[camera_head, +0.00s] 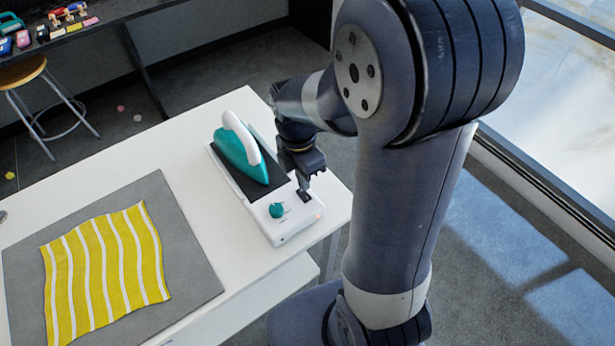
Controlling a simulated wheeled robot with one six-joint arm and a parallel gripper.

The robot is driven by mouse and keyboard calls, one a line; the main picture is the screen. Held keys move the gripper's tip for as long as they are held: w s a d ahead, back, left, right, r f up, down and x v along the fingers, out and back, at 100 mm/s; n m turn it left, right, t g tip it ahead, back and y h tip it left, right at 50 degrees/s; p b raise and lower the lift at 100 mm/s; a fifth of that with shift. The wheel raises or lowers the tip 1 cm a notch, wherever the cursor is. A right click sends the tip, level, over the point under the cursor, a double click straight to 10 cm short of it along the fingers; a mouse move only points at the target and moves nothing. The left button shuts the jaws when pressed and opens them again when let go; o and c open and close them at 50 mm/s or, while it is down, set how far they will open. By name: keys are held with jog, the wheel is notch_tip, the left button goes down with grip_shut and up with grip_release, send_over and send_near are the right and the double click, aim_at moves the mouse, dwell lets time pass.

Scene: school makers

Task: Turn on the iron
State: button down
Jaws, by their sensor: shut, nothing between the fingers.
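A teal iron (240,158) with a white handle rests on a white base unit (262,213) with a dark top plate, near the right end of the white table. The base's front end carries a round teal knob (277,210) and a small dark switch (304,196). A small orange glow shows at the base's front right edge. My gripper (305,191) is shut and empty, pointing down right at the dark switch. Whether the fingertips touch the switch cannot be told. My gripper partly hides the right side of the base.
A yellow and white striped cloth (106,262) lies on a grey mat (190,262) on the left part of the white table (150,158). A wooden stool (22,71) and a dark bench with small coloured items stand at the back left. A window is on the right.

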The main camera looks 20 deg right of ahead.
aim_at(307, 199)
notch_tip(307, 199, up, 11)
jog(key=s, duration=0.1)
jog(key=shift+s+d, duration=0.15)
jog(key=shift+d, duration=0.05)
jog(key=shift+f+b, duration=0.1)
jog(key=shift+b, duration=0.25)
